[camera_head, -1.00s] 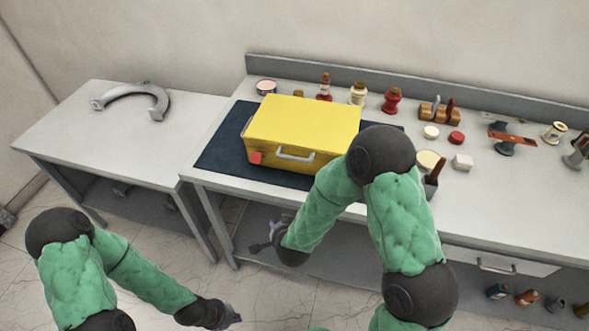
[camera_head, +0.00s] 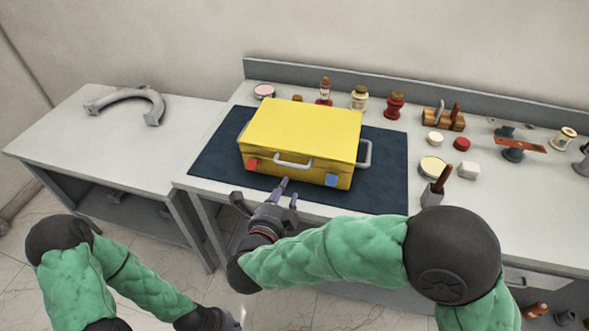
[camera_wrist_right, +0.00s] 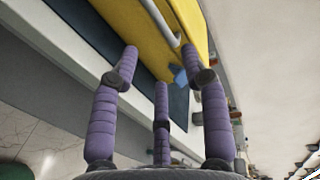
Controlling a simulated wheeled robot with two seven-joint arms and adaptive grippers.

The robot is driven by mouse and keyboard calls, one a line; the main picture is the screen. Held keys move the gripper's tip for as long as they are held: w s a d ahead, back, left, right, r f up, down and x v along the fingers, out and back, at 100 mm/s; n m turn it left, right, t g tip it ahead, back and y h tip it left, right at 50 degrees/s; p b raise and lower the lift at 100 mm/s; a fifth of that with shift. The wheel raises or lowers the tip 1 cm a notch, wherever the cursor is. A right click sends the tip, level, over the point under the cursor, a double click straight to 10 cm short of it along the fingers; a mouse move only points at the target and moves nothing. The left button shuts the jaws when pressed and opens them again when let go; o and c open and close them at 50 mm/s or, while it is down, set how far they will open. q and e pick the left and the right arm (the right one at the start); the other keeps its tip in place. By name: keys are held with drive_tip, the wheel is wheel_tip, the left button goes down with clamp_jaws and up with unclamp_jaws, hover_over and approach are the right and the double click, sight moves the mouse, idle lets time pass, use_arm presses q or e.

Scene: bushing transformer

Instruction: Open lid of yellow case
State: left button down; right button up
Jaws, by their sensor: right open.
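The yellow case (camera_head: 303,134) stands shut on a dark blue mat (camera_head: 385,178). Its front has a grey handle (camera_head: 293,161), a red latch (camera_head: 251,164) on the left and a blue latch (camera_head: 331,180) on the right. My right gripper (camera_head: 287,190) is open and empty, just in front of the case near the table's front edge. In the right wrist view its purple fingers (camera_wrist_right: 160,70) are spread, with the yellow front (camera_wrist_right: 145,35), front handle and blue latch beyond them. My left gripper (camera_head: 236,318) is low at the bottom, partly cut off; its fingers are unclear.
Jars, a brush pot (camera_head: 433,194), a round tin (camera_head: 432,165) and tools stand on the workbench (camera_head: 510,215) behind and right of the case. A grey curved part (camera_head: 125,101) lies on the left side table (camera_head: 60,130). A second grey handle is on the case's right side.

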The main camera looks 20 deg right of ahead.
drive_tip(key=shift+b+x, duration=1.45)
drive_tip(key=shift+x, duration=3.8)
clamp_jaws()
